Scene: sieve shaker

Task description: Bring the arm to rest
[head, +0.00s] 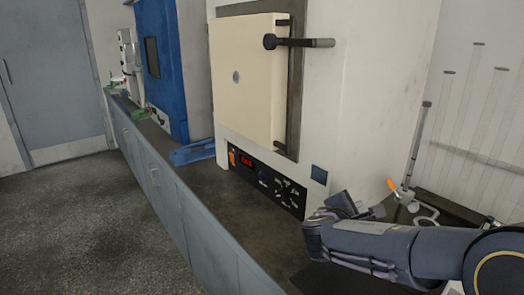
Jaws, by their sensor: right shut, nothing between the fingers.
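My right arm (430,250) comes in from the lower right and reaches left over the counter. My right gripper (337,207) is at its end, in front of the lower right of the cream oven. It is shut and holds nothing. Its fingers show small and dark, partly hidden by the wrist. My left gripper and left arm are not in view.
A cream oven (352,85) with a closed door and black control panel (265,183) stands on the dark counter (215,203). A blue machine (165,60) stands further left. A metal stand (414,150) is behind my arm. The floor (75,220) at left is clear.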

